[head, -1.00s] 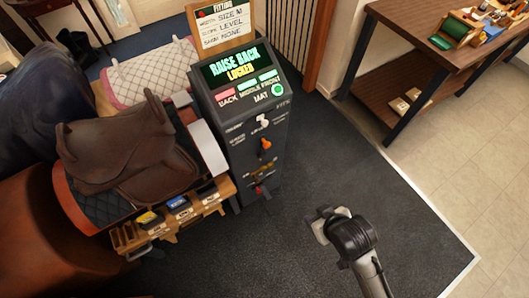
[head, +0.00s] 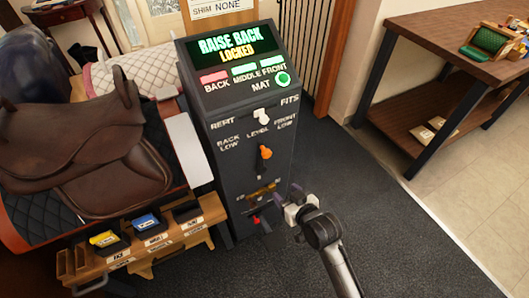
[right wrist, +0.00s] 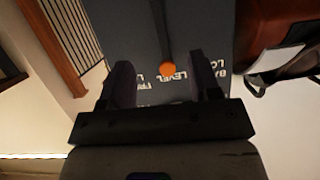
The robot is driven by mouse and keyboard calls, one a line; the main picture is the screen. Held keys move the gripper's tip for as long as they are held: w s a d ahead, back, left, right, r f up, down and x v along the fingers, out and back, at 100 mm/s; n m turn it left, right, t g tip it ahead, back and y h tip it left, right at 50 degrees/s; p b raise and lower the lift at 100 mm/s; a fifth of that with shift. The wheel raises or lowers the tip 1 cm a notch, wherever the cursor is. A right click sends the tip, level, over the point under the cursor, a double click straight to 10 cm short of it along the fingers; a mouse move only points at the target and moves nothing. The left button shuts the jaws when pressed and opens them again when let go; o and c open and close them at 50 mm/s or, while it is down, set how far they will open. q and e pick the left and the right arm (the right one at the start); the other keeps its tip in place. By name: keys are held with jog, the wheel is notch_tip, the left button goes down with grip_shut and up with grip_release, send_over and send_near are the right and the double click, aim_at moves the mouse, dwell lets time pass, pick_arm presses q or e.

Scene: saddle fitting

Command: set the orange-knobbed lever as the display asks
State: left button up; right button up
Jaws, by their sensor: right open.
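The orange-knobbed lever (head: 265,153) is on the front of a dark console (head: 228,120), with its knob just below the LEVEL mark, between BACK LOW and FRONT LOW. The display (head: 228,44) reads RAISE BACK and LOCKED. The BACK light is red; the MIDDLE, FRONT and MAT lights are green. My right gripper (head: 291,203) is open, below and right of the knob, near the console. In the right wrist view, the orange knob (right wrist: 168,68) appears between the spread fingers, with no contact visible. My left gripper is not in view.
A white lever (head: 262,117) sits above the orange one, between REFIT and FITS. A red knob (head: 257,219) is low on the console. A saddle (head: 70,145) and a wooden rack (head: 140,245) stand left. Open floor (head: 400,235) lies right.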

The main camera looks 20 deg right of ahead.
aim_at(268, 155)
jog(key=w+r+t+b, duration=0.1)
jog(key=w, duration=0.3)
jog(key=w+a+r+t+b, duration=0.1)
jog(key=w+r, duration=0.1)
jog(key=w, duration=0.3)
jog(key=w+r+t+b, duration=0.1)
jog(key=w+t, duration=0.1)
jog(key=w, duration=0.3)
jog(key=shift+a+r+b, duration=0.35)
jog(key=shift+w, duration=0.55)
jog(key=shift+c, duration=0.4)
grip_shut()
jog(key=shift+a, duration=0.1)
